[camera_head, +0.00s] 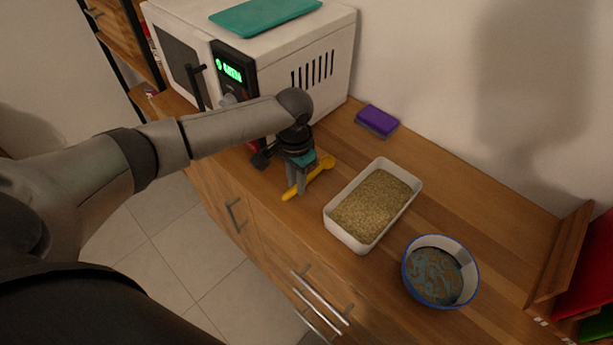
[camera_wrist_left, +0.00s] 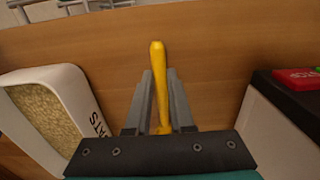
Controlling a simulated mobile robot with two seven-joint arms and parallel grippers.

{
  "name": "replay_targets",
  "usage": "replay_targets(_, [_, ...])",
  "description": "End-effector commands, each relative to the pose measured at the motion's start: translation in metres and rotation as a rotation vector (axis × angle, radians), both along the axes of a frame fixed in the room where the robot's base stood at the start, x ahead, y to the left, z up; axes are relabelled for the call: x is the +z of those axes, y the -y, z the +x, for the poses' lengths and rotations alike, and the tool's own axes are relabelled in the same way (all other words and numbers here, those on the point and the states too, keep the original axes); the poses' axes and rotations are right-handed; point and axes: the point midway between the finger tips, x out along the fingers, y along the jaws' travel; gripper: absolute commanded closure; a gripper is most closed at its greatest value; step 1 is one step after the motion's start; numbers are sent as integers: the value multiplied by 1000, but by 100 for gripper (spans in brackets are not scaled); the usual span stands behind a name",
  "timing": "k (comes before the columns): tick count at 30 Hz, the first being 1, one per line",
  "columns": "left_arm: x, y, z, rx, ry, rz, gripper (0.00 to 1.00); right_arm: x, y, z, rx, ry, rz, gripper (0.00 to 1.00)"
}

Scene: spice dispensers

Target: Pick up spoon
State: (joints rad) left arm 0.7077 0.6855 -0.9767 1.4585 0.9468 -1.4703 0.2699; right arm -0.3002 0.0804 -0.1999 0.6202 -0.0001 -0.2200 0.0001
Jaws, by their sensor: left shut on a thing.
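A yellow spoon (camera_head: 317,174) is at the front of the wooden counter, left of the white tray. My left gripper (camera_head: 298,188) points down onto it and is shut on its handle. In the left wrist view the yellow spoon (camera_wrist_left: 158,75) runs between the two grey fingers of my left gripper (camera_wrist_left: 160,90), with its handle end reaching past the fingertips. I cannot tell whether the spoon still touches the counter. My right gripper is not in view.
A white tray (camera_head: 334,228) of grainy seasoning and a blue-rimmed bowl (camera_head: 408,285) stand to the right. A white microwave (camera_head: 340,45) is behind my left arm. A purple sponge (camera_head: 377,119) lies near the wall. A wooden rack (camera_head: 566,250) is at far right.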

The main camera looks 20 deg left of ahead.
Motion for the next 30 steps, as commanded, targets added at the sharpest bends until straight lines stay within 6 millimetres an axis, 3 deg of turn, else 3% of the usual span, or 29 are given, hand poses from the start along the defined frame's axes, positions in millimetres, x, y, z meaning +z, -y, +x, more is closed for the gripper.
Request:
replay_targets(7, [24, 0, 1, -1, 2, -1, 100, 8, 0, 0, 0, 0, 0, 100])
replay_targets(21, [153, 0, 1, -1, 4, 0, 100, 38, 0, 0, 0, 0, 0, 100])
replay_targets(30, [196, 0, 1, 0, 2, -1, 100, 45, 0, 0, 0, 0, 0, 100])
